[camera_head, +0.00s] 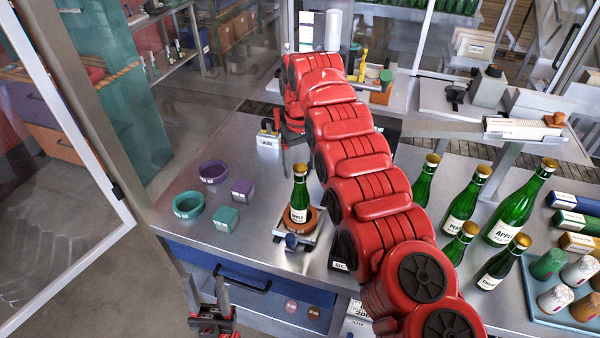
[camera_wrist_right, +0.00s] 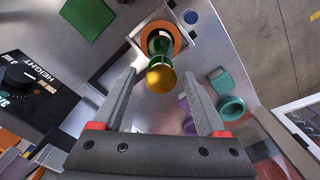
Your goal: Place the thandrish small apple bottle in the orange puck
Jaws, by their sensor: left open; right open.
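A small green bottle (camera_head: 299,200) with a gold cap and an APPLE label stands upright in the orange puck (camera_head: 313,222) on a small metal plate. In the right wrist view the bottle's gold cap (camera_wrist_right: 160,78) shows from above, with the orange puck (camera_wrist_right: 176,38) around its base. My right gripper (camera_head: 287,150) is open above and behind the bottle. In the wrist view its fingers (camera_wrist_right: 160,88) are apart on either side of the cap, without visible contact. My left gripper (camera_head: 218,300) is open and empty at the bottom edge, in front of the table.
A purple ring (camera_head: 213,171), a teal ring (camera_head: 188,205), a purple block (camera_head: 242,190) and a teal block (camera_head: 227,218) lie left of the bottle. Several larger green bottles (camera_head: 512,210) stand at right, beside a blue tray (camera_head: 535,295). My right arm crosses the middle of the view.

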